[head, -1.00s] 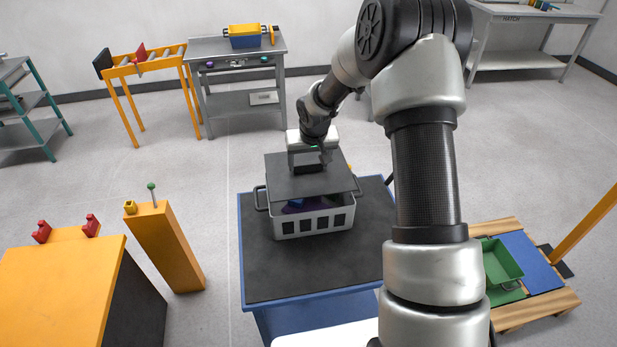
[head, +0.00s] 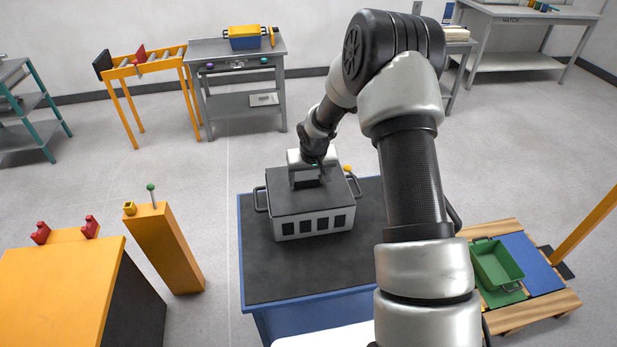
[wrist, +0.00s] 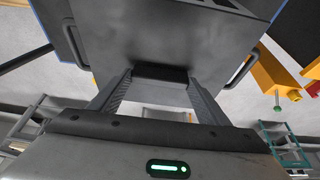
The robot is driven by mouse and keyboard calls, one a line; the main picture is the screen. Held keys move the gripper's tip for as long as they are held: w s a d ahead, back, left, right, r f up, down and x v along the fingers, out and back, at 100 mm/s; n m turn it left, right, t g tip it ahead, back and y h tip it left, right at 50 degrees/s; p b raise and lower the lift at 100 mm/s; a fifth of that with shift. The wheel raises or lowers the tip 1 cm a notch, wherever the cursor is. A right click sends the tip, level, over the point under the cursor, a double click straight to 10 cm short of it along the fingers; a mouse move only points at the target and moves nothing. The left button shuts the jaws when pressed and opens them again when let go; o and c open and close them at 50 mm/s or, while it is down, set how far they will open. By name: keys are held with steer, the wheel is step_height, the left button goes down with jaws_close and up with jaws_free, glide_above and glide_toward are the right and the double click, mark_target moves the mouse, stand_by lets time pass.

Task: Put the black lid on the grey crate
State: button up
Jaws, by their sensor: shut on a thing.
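The grey crate (head: 311,224) stands on the dark top of the blue table, its slotted side facing me. The black lid (head: 300,199) lies over the crate's top and covers its opening, so the contents are hidden. It looks about level with the rim; whether it is fully seated I cannot tell. My gripper (head: 312,180) is above the lid's far part, shut on the lid's black handle. The wrist view shows the fingers on either side of the handle (wrist: 160,74), with the lid (wrist: 165,40) filling the upper middle.
The blue table (head: 262,279) has clear dark top in front of the crate. A yellow knob (head: 348,168) shows behind the crate. An orange pillar (head: 165,245) with a green-knobbed lever stands left. A pallet with a green bin (head: 497,265) lies right.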

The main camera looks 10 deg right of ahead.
steer(key=shift+f, duration=0.3)
steer(key=shift+r, duration=0.1)
steer(key=o, duration=1.2)
steer(key=shift+c, duration=0.2)
